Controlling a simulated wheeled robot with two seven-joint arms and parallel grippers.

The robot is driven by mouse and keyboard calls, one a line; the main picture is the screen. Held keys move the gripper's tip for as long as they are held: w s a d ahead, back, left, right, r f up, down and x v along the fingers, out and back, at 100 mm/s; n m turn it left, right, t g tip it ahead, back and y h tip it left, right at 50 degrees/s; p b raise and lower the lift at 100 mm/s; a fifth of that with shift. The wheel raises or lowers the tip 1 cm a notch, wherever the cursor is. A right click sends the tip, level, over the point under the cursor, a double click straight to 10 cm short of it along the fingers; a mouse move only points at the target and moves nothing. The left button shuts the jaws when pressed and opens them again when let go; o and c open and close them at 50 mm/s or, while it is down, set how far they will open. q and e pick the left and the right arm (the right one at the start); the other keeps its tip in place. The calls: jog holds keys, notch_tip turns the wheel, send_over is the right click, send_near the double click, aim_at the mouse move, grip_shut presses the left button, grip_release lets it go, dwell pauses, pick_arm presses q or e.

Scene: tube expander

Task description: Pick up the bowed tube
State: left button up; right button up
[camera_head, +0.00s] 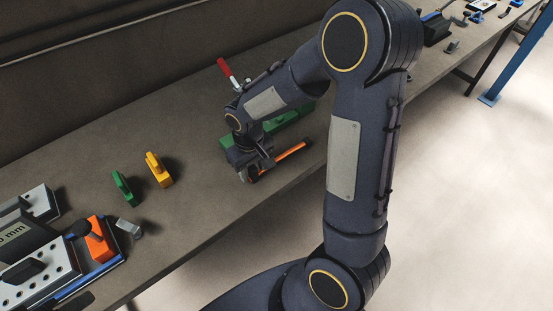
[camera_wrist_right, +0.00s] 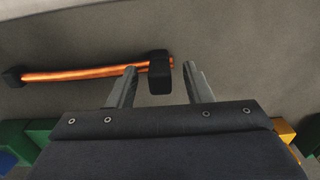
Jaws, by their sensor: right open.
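The bowed tube is a thin copper-orange rod (camera_head: 291,152) near the front edge of the bench, partly hidden by my gripper in the head view. In the right wrist view the tube (camera_wrist_right: 75,73) runs left to right, with a black block (camera_wrist_right: 160,75) at its right end and another (camera_wrist_right: 13,77) at its left end. My right gripper (camera_wrist_right: 161,75) is open. In the wrist view the right-end block shows between its fingers, and the left finger overlaps the tube. I cannot tell whether the fingers touch either one. The right gripper (camera_head: 250,172) is low over the bench in the head view. My left gripper is not in view.
A green fixture (camera_head: 290,119) with a red-handled clamp (camera_head: 228,72) stands just behind my right gripper. Green (camera_head: 122,188) and yellow (camera_head: 160,170) pieces stand to the left. A perforated plate fixture (camera_head: 45,275) is at the lower left. Bench between is bare.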

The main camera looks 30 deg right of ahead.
grip_shut()
dwell(0.3)
jog(key=shift+r, duration=0.1)
